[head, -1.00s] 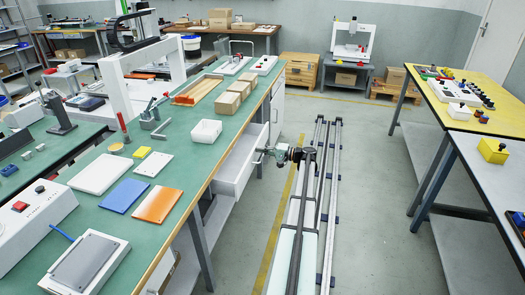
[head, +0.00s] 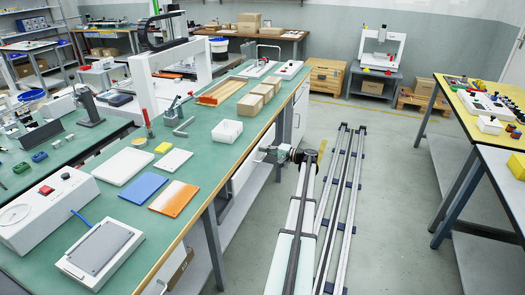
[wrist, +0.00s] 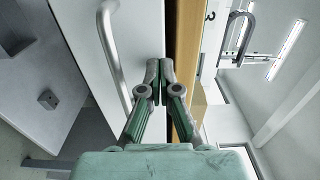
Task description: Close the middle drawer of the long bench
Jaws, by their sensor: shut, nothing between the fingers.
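The middle drawer of the long bench has a white front, seen in the wrist view (wrist: 135,32) with a silver bar handle (wrist: 112,55). In the head view the front sits close under the bench's wooden edge, and no open drawer inside shows; my arm partly hides it. Whether it is fully flush I cannot tell. My gripper (wrist: 160,68) is shut and empty, its fingertips at the drawer front between the handle and the wooden bench edge (wrist: 185,65). In the head view my gripper (head: 262,153) is at the right side of the long bench (head: 222,180).
A white box (head: 227,132), cardboard boxes (head: 250,104) and plates lie on the bench top. Floor rails (head: 338,205) run along the aisle. A yellow-topped table (head: 470,108) stands to the right. The floor between the rails and that table is clear.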

